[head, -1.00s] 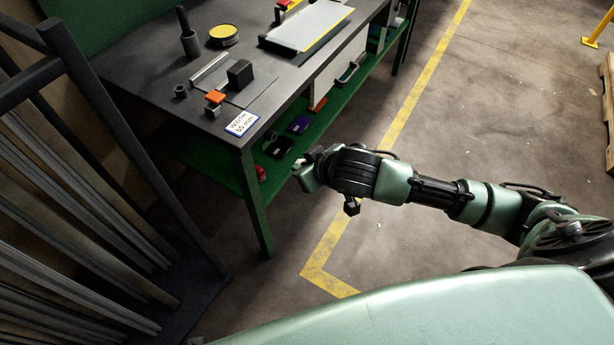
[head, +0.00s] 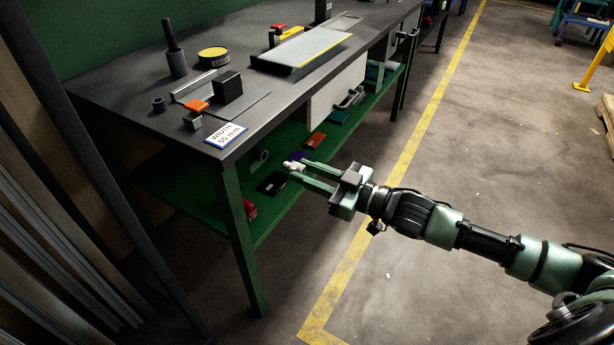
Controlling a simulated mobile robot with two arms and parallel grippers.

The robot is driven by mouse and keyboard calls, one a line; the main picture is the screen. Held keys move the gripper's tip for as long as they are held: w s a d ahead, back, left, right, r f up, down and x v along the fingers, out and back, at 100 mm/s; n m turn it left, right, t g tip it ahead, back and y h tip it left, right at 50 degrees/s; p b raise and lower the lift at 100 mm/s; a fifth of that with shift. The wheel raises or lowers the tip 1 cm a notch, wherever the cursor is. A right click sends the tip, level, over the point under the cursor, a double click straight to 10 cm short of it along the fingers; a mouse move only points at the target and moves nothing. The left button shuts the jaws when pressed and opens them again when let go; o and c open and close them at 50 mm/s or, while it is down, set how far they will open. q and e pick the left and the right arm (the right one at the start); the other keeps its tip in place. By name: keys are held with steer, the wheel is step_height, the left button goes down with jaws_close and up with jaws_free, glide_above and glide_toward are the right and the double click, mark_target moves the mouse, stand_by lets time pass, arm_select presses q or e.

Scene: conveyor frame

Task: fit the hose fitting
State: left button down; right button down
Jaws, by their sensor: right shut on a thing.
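My right gripper (head: 298,172) reaches from the right toward the front edge of the workbench, its two long green fingers pointing left. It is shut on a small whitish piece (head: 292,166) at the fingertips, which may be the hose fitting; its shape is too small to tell. The piece appears in front of the lower shelf, below the bench top's edge. My left gripper is not in view.
The dark bench top (head: 135,92) carries a black block (head: 229,87), a yellow-topped tin (head: 213,54) and a "WIDTH 55 mm" label (head: 226,134). The green lower shelf (head: 180,190) holds several small items. A dark rack stands left.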

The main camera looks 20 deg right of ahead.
mark_target(289, 164)
steer(key=shift+n+p, duration=0.3)
steer(key=shift+x, duration=2.25)
steer(key=shift+p, duration=0.35)
steer(key=shift+s, duration=0.1)
steer(key=shift+p, duration=0.3)
